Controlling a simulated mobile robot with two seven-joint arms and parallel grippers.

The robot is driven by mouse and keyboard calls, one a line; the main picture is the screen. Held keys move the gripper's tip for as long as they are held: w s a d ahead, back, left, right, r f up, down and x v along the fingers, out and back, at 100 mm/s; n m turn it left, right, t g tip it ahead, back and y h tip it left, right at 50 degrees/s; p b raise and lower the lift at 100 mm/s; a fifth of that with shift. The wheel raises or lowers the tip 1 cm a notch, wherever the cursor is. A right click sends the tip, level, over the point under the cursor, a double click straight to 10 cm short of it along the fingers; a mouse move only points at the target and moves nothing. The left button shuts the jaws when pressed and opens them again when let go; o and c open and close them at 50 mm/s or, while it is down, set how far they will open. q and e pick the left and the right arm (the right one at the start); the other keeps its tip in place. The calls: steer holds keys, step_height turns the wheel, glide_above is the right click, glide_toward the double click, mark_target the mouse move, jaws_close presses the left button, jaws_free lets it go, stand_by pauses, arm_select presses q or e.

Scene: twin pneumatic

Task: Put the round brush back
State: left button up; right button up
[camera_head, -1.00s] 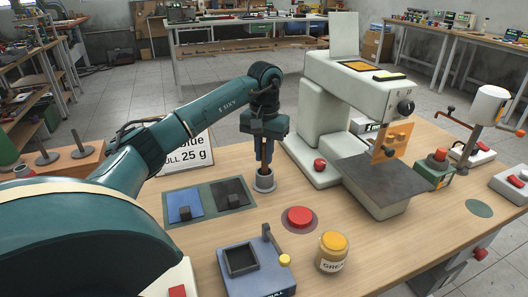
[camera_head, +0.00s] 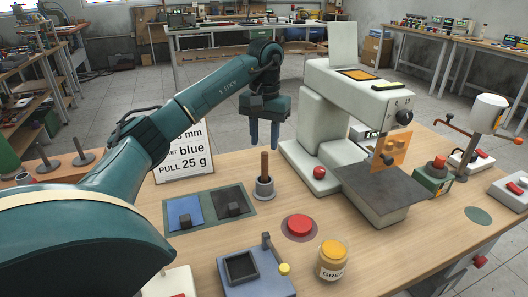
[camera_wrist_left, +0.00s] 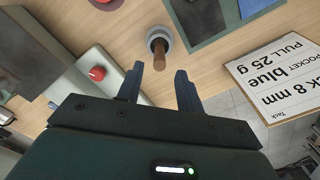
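The round brush (camera_head: 264,168) stands upright in a small grey cup (camera_head: 264,187) on the table, with only its brown handle showing above the rim. The brush head is hidden inside the cup. My left gripper (camera_head: 264,146) is open and empty, with its two blue fingers above and apart from the handle. In the left wrist view the handle (camera_wrist_left: 159,60) shows beyond the open fingers (camera_wrist_left: 160,82), with the cup (camera_wrist_left: 158,38) around its base. My right gripper is not in view.
A blue and dark two-pad mat (camera_head: 208,210) lies left of the cup. A red button (camera_head: 299,226), a yellow-lidded grease jar (camera_head: 333,260) and a blue fixture (camera_head: 254,270) are in front. A white press (camera_head: 330,130) stands at right, and a sign (camera_head: 186,150) behind left.

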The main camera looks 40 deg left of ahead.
arm_select(q)
steer(key=shift+w+r+p, duration=0.1)
steer(key=shift+r+p, duration=0.7)
steer(key=shift+r, duration=1.8)
